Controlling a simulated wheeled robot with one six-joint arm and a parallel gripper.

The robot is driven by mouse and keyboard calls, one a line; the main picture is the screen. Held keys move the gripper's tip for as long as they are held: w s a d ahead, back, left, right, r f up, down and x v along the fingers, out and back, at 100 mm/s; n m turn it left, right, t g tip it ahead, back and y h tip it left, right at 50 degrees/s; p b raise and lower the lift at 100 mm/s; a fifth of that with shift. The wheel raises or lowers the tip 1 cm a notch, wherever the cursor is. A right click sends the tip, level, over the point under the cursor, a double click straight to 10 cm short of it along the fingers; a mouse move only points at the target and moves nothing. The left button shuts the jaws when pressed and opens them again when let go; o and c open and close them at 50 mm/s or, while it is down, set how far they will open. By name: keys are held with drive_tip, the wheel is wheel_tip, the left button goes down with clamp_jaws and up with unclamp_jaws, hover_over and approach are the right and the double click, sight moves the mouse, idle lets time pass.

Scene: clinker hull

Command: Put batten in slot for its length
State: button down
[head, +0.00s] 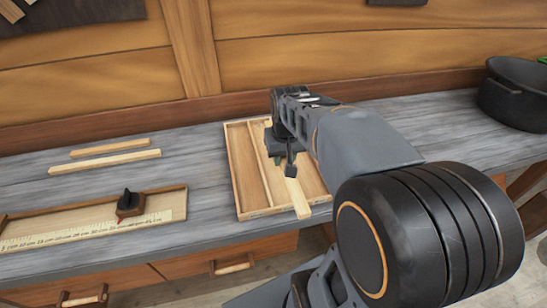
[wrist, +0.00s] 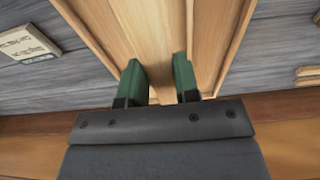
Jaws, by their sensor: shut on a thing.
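My gripper (head: 283,158) is over the slotted wooden tray (head: 234,178) on the grey bench. It is shut on a pale batten (head: 297,198), whose near end sticks out past the fingers towards the tray's front edge. In the wrist view, the green fingers of my gripper (wrist: 157,78) stand either side of the batten (wrist: 155,45), with the tray's dividers (wrist: 90,35) running lengthwise beside it. I cannot tell whether the batten rests in a slot or is held above it. Two more battens, one longer (head: 105,161) and one shorter (head: 110,146), lie on the bench at left.
A measuring board (head: 90,230) with a ruler scale and a dark stop (head: 129,204) lies at the front left. A black pot (head: 515,95) stands at the back right. In the wrist view, a pale label card (wrist: 28,45) lies beside the tray. The bench between battens and tray is clear.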

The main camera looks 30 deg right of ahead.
drive_tip(key=w+f, duration=0.1)
drive_tip(key=w, duration=0.1)
drive_tip(key=w+d+f, duration=0.1)
drive_tip(key=w, duration=0.1)
drive_tip(key=w+f+p, duration=0.1)
drive_tip(key=w, duration=0.1)
drive_tip(key=shift+w+d, duration=0.2)
drive_tip(key=shift+w, duration=0.15)
hover_over(273, 163)
drive_tip(key=s, duration=0.1)
drive_tip(key=f, duration=0.4)
drive_tip(key=shift+s+a+f, duration=0.15)
drive_tip(key=shift+s+f, duration=0.05)
drive_tip(key=shift+f, duration=0.1)
drive_tip(key=shift+w+f+p, duration=0.3)
drive_tip(key=shift+w+f, duration=0.15)
drive_tip(key=shift+f, duration=1.7)
drive_tip(key=shift+f, duration=0.15)
drive_tip(key=c, duration=0.9)
unclamp_jaws()
drive_tip(key=shift+o, duration=0.3)
